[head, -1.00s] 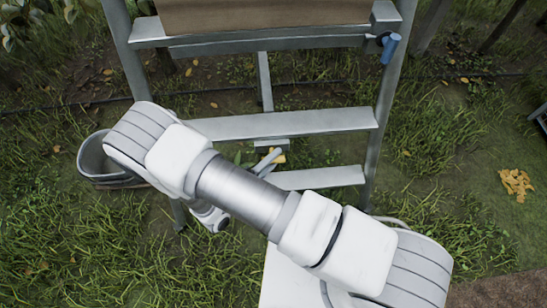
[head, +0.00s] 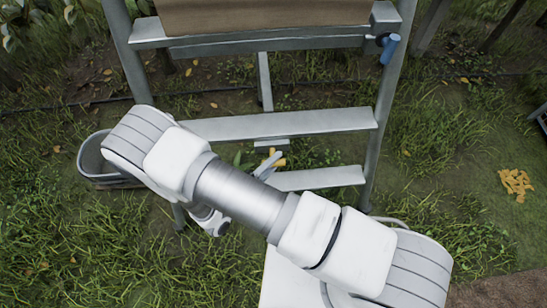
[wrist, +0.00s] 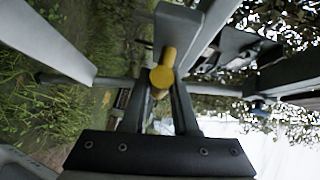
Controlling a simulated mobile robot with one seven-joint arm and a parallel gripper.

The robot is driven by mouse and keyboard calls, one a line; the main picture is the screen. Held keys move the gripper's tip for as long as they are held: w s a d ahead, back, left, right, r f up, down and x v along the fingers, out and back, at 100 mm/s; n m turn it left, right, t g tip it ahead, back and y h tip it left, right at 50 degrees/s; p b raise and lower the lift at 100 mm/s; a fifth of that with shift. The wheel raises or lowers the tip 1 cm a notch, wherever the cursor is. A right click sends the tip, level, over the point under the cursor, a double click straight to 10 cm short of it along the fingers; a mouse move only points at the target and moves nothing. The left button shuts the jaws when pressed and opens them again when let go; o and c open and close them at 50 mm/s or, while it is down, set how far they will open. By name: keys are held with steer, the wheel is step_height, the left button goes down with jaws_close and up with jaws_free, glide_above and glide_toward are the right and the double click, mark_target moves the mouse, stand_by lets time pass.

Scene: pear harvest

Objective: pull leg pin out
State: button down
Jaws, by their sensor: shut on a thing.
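The leg pin (wrist: 163,75) is yellow with a round end and sits between the fingers of my gripper (wrist: 163,92) in the wrist view. My gripper is shut on it. The pin lies against a grey metal ladder leg (wrist: 186,35); I cannot tell how much of it is still inside the leg. In the head view, a small yellow part of the pin (head: 279,161) shows beside my gripper (head: 268,163), just below a ladder step. My arm hides the area to the left.
The grey ladder (head: 280,123) stands in front of me, with a brown box (head: 262,15) on its upper part and a blue handle (head: 390,48) at the right. A grey bucket (head: 90,160) stands left of my arm. Yellow pieces (head: 516,182) lie on the grass at right.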

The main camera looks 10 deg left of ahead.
steer(key=shift+s+d, duration=0.2)
steer(key=shift+s, duration=0.7)
steer(key=shift+s+d, duration=0.2)
steer(key=shift+s, duration=0.65)
steer(key=c, duration=0.7)
jaws_free()
steer(key=p+v, duration=0.2)
steer(key=v, duration=1.5)
steer(key=shift+s+a+p, duration=0.15)
steer(key=shift+p, duration=0.2)
steer(key=shift+r, duration=0.1)
